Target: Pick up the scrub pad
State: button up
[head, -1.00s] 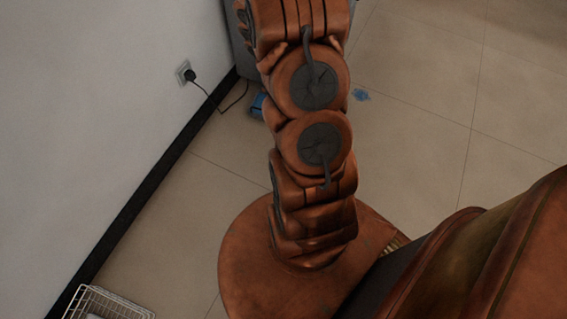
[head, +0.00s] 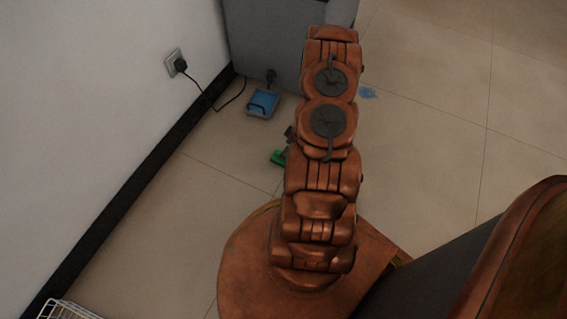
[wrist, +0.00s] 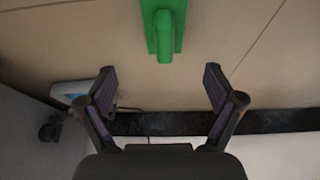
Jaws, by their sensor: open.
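The green scrub pad (wrist: 178,40), a flat plate with a raised grip along it, lies on the tiled floor at the top centre of the wrist view, cut off by the frame's top edge. In the head view a green part of it (head: 278,157) shows just left of my arm, which hides the rest. My gripper (wrist: 160,72) is open and empty in the wrist view. Its two fingers are spread wide, with the pad lying beyond the fingertips, between their lines. They do not appear to touch it. In the head view my arm mostly hides the gripper.
A blue and grey box-like item (head: 262,103) lies on the floor by a grey cabinet (head: 270,45). A cable runs from the wall socket (head: 174,63). A white wire basket (head: 66,311) stands bottom left. Floor on the right is clear.

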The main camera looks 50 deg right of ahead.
aim_at(280, 152)
jog(key=shift+s+a+f, duration=0.1)
jog(key=shift+a+f, duration=0.15)
jog(key=shift+f, duration=0.75)
jog(key=shift+b+x, duration=0.6)
jog(key=shift+x, duration=0.55)
jog(key=shift+b+x, duration=1.45)
jog(key=shift+x, duration=1.15)
jog(key=shift+a+r, duration=0.1)
jog(key=c, duration=1.2)
jog(key=shift+r, duration=0.1)
notch_tip(280, 152, up, 4)
jog(key=p, duration=0.3)
jog(key=shift+r, duration=0.1)
jog(key=shift+c, duration=0.2)
jog(key=s+a+p, duration=0.1)
jog(key=s+a, duration=0.2)
jog(key=s, duration=0.1)
jog(key=s+a+p, duration=0.1)
jog(key=s+a, duration=0.2)
jog(key=a, duration=0.1)
jog(key=s+a+p, duration=0.1)
jog(key=s+a, duration=0.2)
jog(key=s, duration=0.1)
jog(key=shift+s+a+r+p, duration=0.3)
jog(key=shift+a, duration=0.1)
